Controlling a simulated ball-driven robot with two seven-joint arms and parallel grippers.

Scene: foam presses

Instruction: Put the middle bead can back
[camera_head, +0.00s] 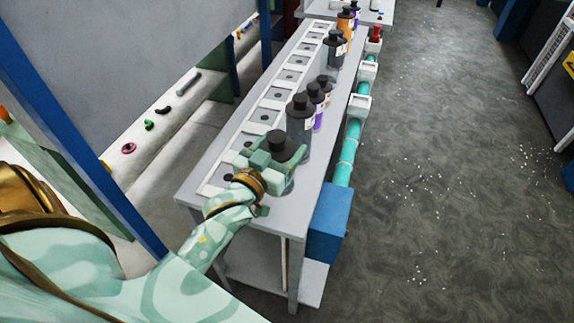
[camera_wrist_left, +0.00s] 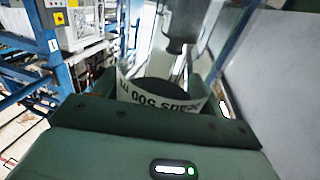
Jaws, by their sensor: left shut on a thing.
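My left gripper (camera_head: 273,160) is shut on a dark grey can (camera_head: 284,144) with a black lid, at the near end of the bench. In the left wrist view the held bead can (camera_wrist_left: 165,96) sits between the jaws. Its white label is upside down and seems to read "beads 500". The gripper hides the can's lower part, so I cannot tell whether it touches the bench. A similar grey can (camera_head: 300,118) stands just behind it, and another grey can (camera_head: 335,52) stands farther back. My right gripper is not in view.
A pale slotted strip (camera_head: 264,116) with dark holes runs along the left of the grey bench (camera_head: 214,160). Purple-labelled bottles (camera_head: 317,98) and an orange bottle (camera_head: 345,22) share the can row. A turquoise pipe (camera_head: 347,150) and blue box (camera_head: 328,225) flank the bench. Floor at right is open.

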